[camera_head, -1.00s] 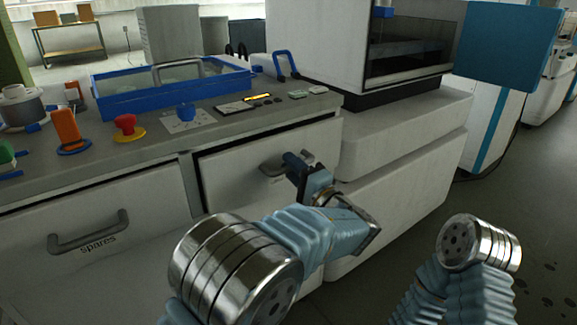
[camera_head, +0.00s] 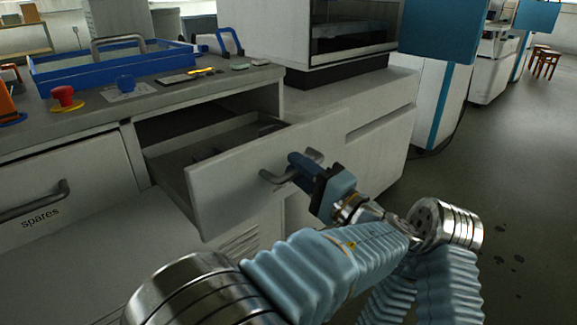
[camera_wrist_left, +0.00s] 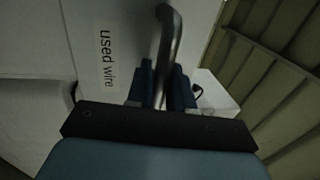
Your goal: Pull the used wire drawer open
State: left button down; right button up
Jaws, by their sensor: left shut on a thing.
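The used wire drawer (camera_head: 235,180) stands well out of the bench, its dark inside showing behind the white front. In the left wrist view its label "used wire" (camera_wrist_left: 106,57) reads beside the grey bar handle (camera_wrist_left: 169,40). My left gripper (camera_head: 298,164) is shut on that handle (camera_head: 277,177), its blue fingers on either side of the bar in the left wrist view (camera_wrist_left: 161,85). Something small lies inside the drawer, too dim to name. My right gripper is out of view; only part of the right arm shows at the lower right.
The spares drawer (camera_head: 75,190) beside it at the left is closed. The bench top (camera_head: 150,93) above holds a blue tray (camera_head: 100,68), a red button (camera_head: 64,97) and small items. A white machine (camera_head: 348,40) stands behind. Floor (camera_head: 500,200) is clear at right.

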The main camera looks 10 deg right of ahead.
pick_arm(q)
jog(key=shift+s+d+f, duration=0.1)
jog(key=shift+s+d, duration=0.25)
jog(key=shift+s, duration=0.15)
jog(key=c, duration=1.1)
grip_release()
jog(key=shift+c, duration=0.2)
